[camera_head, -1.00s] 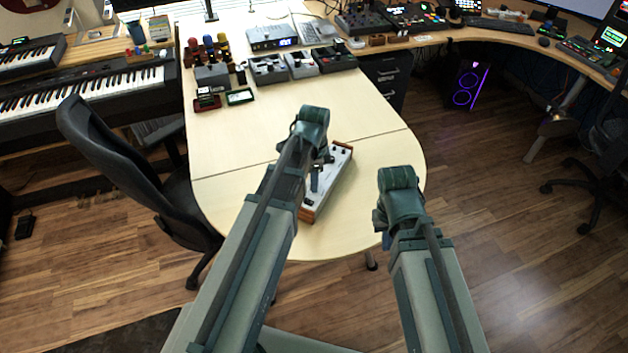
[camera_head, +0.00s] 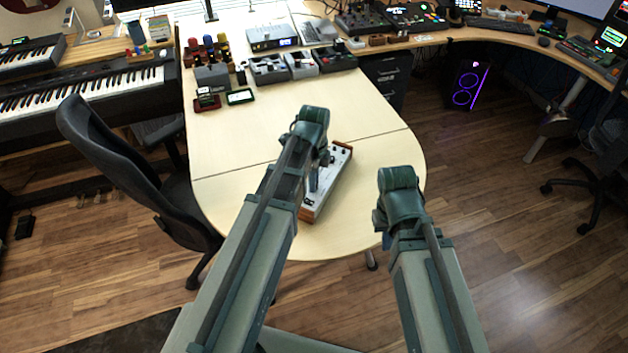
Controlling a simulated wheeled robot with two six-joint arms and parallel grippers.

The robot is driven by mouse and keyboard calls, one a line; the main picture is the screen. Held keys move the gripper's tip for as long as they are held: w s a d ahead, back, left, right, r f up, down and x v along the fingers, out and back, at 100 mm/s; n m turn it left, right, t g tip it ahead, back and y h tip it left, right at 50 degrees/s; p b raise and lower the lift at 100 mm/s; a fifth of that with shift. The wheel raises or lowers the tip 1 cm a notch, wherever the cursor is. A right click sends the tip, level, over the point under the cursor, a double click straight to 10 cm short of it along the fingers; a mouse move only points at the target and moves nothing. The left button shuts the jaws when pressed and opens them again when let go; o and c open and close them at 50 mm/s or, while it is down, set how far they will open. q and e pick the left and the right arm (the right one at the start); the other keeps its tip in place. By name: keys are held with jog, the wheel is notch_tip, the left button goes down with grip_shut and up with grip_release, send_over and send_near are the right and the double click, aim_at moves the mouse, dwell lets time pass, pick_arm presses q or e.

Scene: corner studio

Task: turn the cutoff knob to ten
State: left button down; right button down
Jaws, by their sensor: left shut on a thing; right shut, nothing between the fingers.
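A small white synth box (camera_head: 338,172) with wooden end cheeks and dark knobs lies on the rounded end of the pale table. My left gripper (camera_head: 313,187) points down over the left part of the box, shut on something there. The thing between its fingers is too small and too covered by my arm to make out, so I cannot tell which knob it is or where it points. My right gripper (camera_head: 383,238) is shut and empty, at the table's right edge, apart from the box.
The pale table (camera_head: 240,215) is bare around the box. A black office chair (camera_head: 140,180) stands close on the left.

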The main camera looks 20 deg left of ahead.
pick_arm(q)
jog(key=c, duration=0.7)
grip_release()
jog(key=shift+r, duration=0.1)
notch_tip(320, 180, up, 14)
jog(key=p, duration=1.3)
jog(key=shift+f+p, duration=0.2)
jog(key=shift+p, duration=0.2)
